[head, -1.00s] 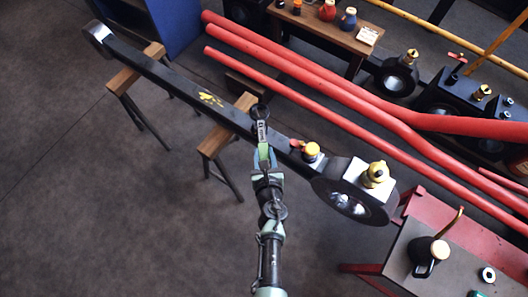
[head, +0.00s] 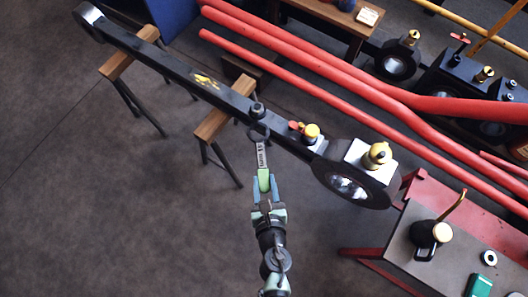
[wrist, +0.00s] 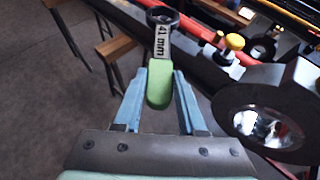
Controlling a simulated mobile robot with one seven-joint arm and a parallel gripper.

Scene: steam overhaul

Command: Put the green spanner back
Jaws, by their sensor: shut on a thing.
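The spanner has a green handle (head: 264,181), a pale label and a dark ring end (head: 258,133). My gripper (head: 265,188) is shut on the green handle. In the wrist view the handle (wrist: 160,88) sits between the two blue fingers, and the label reads 41 mm. In the head view the ring end overlaps the near edge of the long black rod (head: 180,73), just below a dark nut (head: 257,110) on that rod. The ring looks clear of the nut; I cannot tell its height above the rod.
The rod rests on wooden-topped trestles (head: 225,103), with a round big end and brass cup (head: 377,155) at right. Red pipes (head: 330,82) run behind. The floor at left is free.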

